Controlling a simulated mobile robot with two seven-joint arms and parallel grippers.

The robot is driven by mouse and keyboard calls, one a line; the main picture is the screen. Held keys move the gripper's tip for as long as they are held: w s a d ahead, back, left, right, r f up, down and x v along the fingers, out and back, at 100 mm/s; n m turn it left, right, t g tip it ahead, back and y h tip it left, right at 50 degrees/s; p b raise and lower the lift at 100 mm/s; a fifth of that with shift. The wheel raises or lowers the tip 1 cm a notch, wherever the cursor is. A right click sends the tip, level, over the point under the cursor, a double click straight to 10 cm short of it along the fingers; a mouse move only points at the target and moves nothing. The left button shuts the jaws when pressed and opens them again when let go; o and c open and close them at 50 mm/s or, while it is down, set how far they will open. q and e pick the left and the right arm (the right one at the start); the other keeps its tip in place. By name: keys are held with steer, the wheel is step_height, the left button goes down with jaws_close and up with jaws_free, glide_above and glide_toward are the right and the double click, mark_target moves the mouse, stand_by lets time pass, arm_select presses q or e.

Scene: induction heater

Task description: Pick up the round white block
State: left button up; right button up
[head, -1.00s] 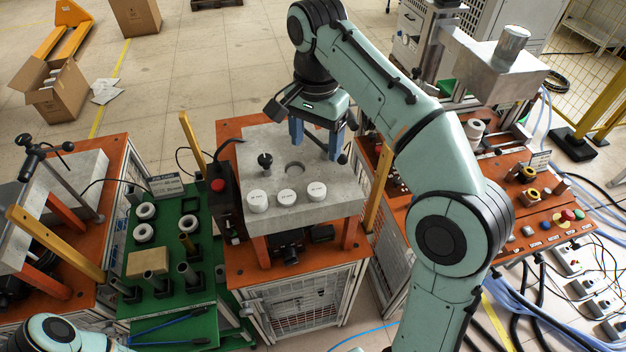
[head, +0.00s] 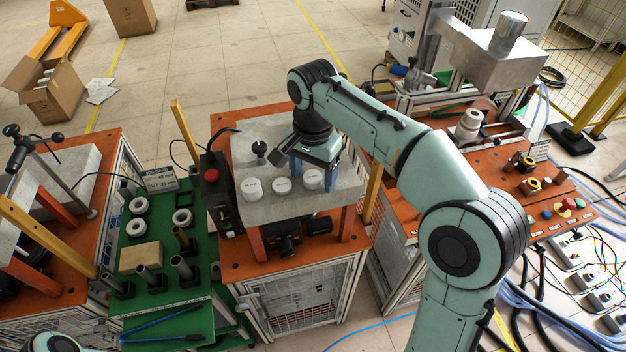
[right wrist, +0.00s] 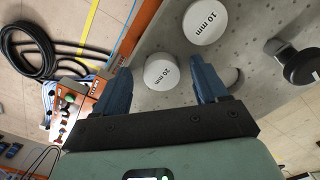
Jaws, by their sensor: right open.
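Three round white blocks stand in a row on a grey metal plate (head: 262,212): a left one (head: 252,189), a middle one (head: 282,186) and a right one (head: 313,179). My right gripper (head: 313,181) is open, pointing down, with its blue fingers on either side of the right block. In the right wrist view a labelled block (right wrist: 161,72) shows between the open fingertips (right wrist: 160,68), apart from both. Another block (right wrist: 204,22) lies beyond. I cannot tell how far down the fingers reach. My left gripper is out of view.
A black knob (head: 259,149) stands on the plate behind the blocks. A black box with a red button (head: 211,175) is at the plate's left. Yellow posts (head: 187,135) flank the orange stand (head: 230,263). A green table (head: 150,306) with rings and cylinders is at left.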

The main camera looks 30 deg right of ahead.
mark_target(312, 176)
steer(key=shift+w, duration=0.15)
steer(key=shift+c, duration=1.3)
steer(key=shift+r, duration=0.1)
steer(key=c, duration=0.9)
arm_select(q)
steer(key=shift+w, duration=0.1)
arm_select(e)
steer(key=shift+c, duration=0.2)
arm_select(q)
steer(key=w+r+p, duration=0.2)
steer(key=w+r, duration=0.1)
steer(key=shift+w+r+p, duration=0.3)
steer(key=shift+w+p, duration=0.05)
arm_select(e)
step_height(312, 176, up, 10)
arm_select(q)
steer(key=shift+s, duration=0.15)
